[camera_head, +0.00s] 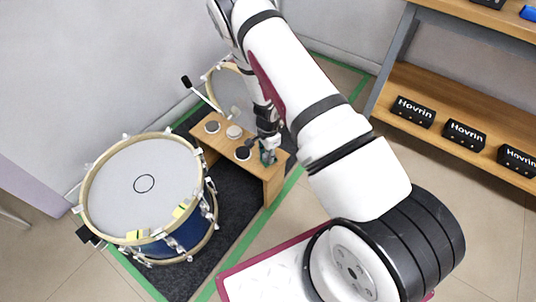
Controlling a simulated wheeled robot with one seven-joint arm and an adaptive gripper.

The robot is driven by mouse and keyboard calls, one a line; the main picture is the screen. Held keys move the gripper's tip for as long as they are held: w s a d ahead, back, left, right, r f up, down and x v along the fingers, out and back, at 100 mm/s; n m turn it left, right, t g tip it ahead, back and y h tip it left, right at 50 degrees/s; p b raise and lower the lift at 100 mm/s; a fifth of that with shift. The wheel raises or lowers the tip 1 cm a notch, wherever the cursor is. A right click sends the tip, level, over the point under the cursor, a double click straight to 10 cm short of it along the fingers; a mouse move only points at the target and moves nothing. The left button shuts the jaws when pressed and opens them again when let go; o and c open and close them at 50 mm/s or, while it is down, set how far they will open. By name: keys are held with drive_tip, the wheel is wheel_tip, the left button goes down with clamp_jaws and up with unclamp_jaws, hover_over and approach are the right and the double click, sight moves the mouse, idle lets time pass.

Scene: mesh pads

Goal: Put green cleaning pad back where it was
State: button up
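My gripper (267,153) points down at the right end of a small wooden bench (273,172). A small dark green patch shows at its fingertips; it may be the green cleaning pad, but it is too small and covered to be sure. I cannot tell whether the fingers are open or shut, or whether they touch the bench. Left of the gripper, a dark-rimmed round pad (243,153) lies on the bench. A pale round pad (234,132) and a grey round pad (212,127) lie farther left.
A large blue drum (145,185) with yellow pieces on its rim stands front left on a dark mat (233,205). Another drum (228,88) stands behind the bench. A wooden shelf (450,110) with black "Hovrin" boxes is at right. Open floor lies between shelf and bench.

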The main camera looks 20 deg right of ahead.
drive_tip(key=shift+o, duration=1.3)
drive_tip(key=shift+r, duration=0.1)
wheel_tip(320, 180, up, 12)
drive_tip(key=p, duration=0.5)
wheel_tip(320, 180, up, 17)
drive_tip(key=n+y, duration=0.3)
drive_tip(key=n, duration=0.1)
hover_over(268, 153)
drive_tip(key=a, duration=0.7)
drive_tip(key=s+a+r+n, duration=0.35)
drive_tip(key=s+r, duration=0.45)
drive_tip(key=r, duration=0.6)
drive_tip(key=s+r+n, duration=0.6)
drive_tip(key=s+r, duration=0.4)
drive_tip(key=s, duration=0.5)
drive_tip(key=s+d+r+n+h, duration=0.1)
drive_tip(key=s+d+n+h, duration=0.2)
drive_tip(key=s, duration=1)
drive_tip(key=shift+s+d, duration=0.15)
drive_tip(key=shift+d, duration=0.45)
